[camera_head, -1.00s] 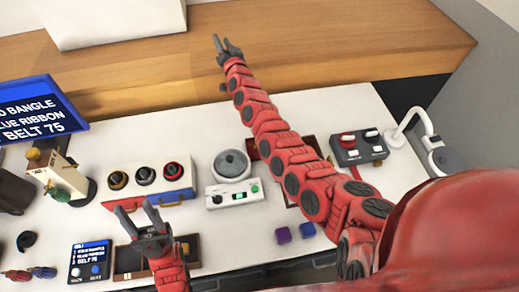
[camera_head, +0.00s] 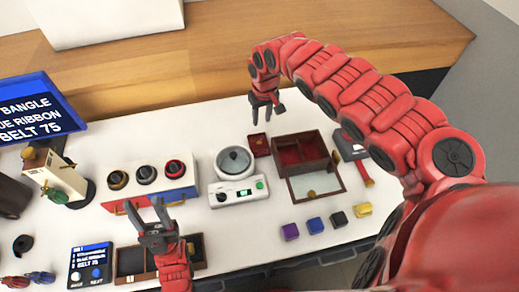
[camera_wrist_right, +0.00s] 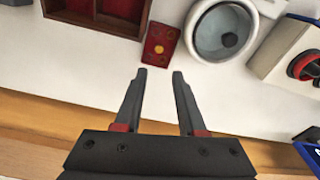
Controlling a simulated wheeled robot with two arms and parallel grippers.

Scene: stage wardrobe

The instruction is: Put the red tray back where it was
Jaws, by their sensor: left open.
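The small red tray (camera_head: 258,145) lies flat on the white table, between the wooden box with red-lined compartments (camera_head: 284,150) and the round grey pot (camera_head: 234,160). In the right wrist view the red tray (camera_wrist_right: 160,46) has small gold marks and lies just beyond the fingertips, apart from them. My right gripper (camera_head: 267,114) is open and empty on the far side of the tray; it also shows in the right wrist view (camera_wrist_right: 159,76). My left gripper (camera_head: 146,206) is open near a dark compartment tray (camera_head: 130,262) at the front left.
The box's glazed lid (camera_head: 315,185) lies open toward the front. Several small coloured blocks (camera_head: 314,225) sit before it. A wooden ledge (camera_head: 160,75) runs behind.

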